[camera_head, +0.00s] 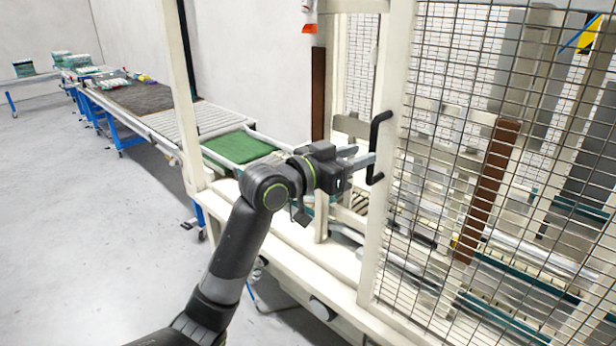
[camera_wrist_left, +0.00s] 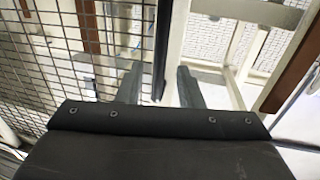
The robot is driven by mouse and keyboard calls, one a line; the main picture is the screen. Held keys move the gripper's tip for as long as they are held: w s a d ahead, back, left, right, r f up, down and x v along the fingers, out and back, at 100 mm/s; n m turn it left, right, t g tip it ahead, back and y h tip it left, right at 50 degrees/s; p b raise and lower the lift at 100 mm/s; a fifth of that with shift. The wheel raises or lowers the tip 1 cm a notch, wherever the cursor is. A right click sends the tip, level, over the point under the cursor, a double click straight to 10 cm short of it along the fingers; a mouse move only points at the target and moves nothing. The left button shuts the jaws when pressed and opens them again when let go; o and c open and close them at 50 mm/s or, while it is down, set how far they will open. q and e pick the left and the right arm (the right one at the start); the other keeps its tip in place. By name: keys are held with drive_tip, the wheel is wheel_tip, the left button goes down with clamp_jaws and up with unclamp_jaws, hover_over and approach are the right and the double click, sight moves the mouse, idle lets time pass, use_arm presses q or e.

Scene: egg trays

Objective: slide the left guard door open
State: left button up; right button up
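The guard door (camera_head: 388,170) has a cream frame with black wire mesh, and its left upright carries a black C-shaped handle (camera_head: 376,140). My left gripper (camera_head: 366,160) is at the handle's lower half, with its grey fingers pointing right. In the left wrist view, the handle (camera_wrist_left: 162,50) is a dark upright bar between the two fingers (camera_wrist_left: 160,88). The fingers are apart, with visible space beside the bar, and do not look closed on it. Whether either finger touches it is unclear. My right gripper is not in view.
An unmeshed gap lies left of the door's upright, showing the machine inside. A brown post (camera_head: 318,95) stands behind it. A roller conveyor (camera_head: 195,120) with a green mat (camera_head: 238,147) runs to the back left. The grey floor (camera_head: 80,220) at left is clear.

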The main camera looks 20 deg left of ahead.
use_arm(q)
drive_tip(key=b+v, duration=0.2)
drive_tip(key=v, duration=1)
drive_tip(key=shift+s+a, duration=0.15)
drive_tip(key=shift+s, duration=0.1)
drive_tip(key=shift+f, duration=0.1)
